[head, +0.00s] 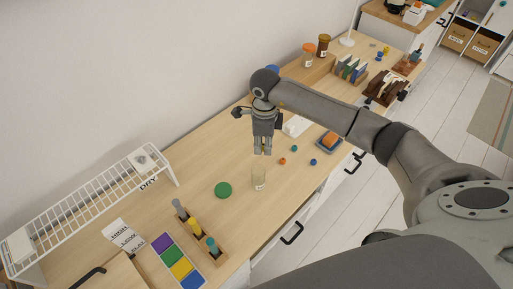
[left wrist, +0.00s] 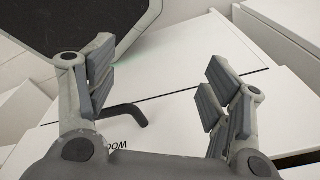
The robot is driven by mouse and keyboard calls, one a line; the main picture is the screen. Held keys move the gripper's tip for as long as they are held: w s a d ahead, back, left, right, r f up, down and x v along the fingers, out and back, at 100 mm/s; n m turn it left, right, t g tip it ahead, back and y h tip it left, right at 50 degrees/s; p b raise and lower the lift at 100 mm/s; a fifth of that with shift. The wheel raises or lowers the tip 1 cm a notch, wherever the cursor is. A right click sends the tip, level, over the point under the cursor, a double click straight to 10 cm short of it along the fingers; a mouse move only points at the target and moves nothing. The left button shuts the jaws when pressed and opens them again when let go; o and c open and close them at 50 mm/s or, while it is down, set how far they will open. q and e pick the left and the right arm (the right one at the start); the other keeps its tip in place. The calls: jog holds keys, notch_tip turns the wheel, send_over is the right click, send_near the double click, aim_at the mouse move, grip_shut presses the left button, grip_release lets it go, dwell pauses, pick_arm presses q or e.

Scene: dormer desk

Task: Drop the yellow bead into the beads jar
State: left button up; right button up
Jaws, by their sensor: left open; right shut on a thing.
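My right gripper (head: 263,151) points down over the desk, just above and behind the clear beads jar (head: 259,179). Its fingers are closed together on something small; the yellow bead is hidden or too small to make out between the fingertips. The jar stands upright and open, with a green lid (head: 223,189) lying flat to its left. Loose orange (head: 282,161), teal (head: 295,148) and blue (head: 313,162) beads lie to the right. My left gripper (left wrist: 160,84) is open and empty in the left wrist view, over white cabinet fronts.
A wooden holder (head: 200,234) with several coloured-top pieces and a coloured strip (head: 178,262) are at the front left. A white wire rack (head: 88,205) stands along the wall.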

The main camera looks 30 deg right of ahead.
jog(key=shift+d+f, duration=0.15)
jog(key=shift+f, duration=0.3)
pick_arm(q)
notch_tip(320, 180, down, 4)
jog(key=b, duration=0.3)
jog(key=shift+d+r, duration=0.15)
jog(key=shift+r, duration=0.1)
pick_arm(e)
notch_tip(320, 180, down, 5)
jog(key=shift+f, duration=0.1)
jog(key=o, duration=0.8)
pick_arm(q)
jog(key=shift+d, duration=0.1)
pick_arm(e)
notch_tip(320, 180, up, 12)
jog(key=shift+r, duration=0.1)
